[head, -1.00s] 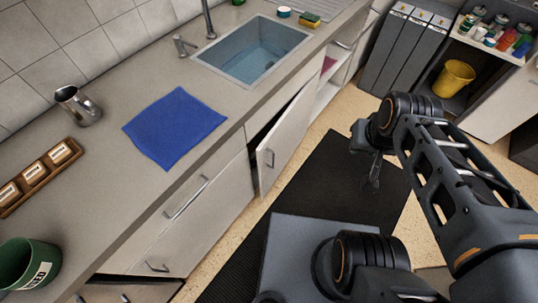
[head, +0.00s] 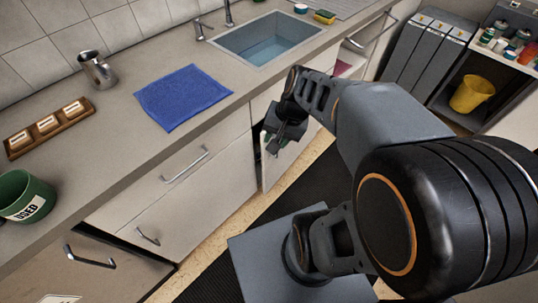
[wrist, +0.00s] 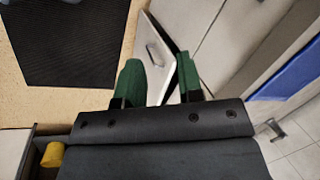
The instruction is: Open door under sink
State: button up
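The pale door under the sink (head: 286,160) stands ajar, with a dark gap at its left edge. The sink basin (head: 268,42) is in the counter above it. My gripper (head: 272,143) is in front of the door in the head view and covers its upper part and handle. In the wrist view, the two green fingers (wrist: 158,76) are spread apart, with the door panel (wrist: 147,32) showing beyond and between them. The door's metal handle (wrist: 155,54) shows between the fingers. I cannot tell whether a finger touches the door.
Drawers (head: 180,185) with bar handles are left of the door. A blue cloth (head: 183,96), a metal jug (head: 98,70) and a green mug (head: 27,197) are on the counter. Grey bins (head: 425,52) and a yellow bucket (head: 472,93) are at the back right. A dark mat (wrist: 66,45) covers the floor.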

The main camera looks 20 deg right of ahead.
jog(key=w+d+f+m+t+y+b, duration=0.2)
jog(key=w+d+f+m+t+b, duration=0.15)
jog(key=d+f+m+b, duration=0.5)
jog(key=w+d+f+m+t+y+b, duration=0.2)
jog(key=w+d+f+m+b, duration=0.3)
jog(key=f, duration=0.6)
jog(key=w+d+f+m+t+y+b, duration=0.2)
jog(key=d+f+m+t+b, duration=0.15)
jog(key=f+m, duration=0.5)
jog(key=shift+n, duration=0.4)
jog(key=b+x, duration=0.1)
jog(key=x, duration=0.3)
jog(key=b+x, duration=0.1)
jog(key=x, duration=0.3)
jog(key=f+b+x, duration=0.1)
jog(key=x, duration=0.3)
jog(key=shift+w+f, duration=0.1)
jog(key=shift+w, duration=0.05)
jog(key=shift+c, duration=0.3)
grip_shut()
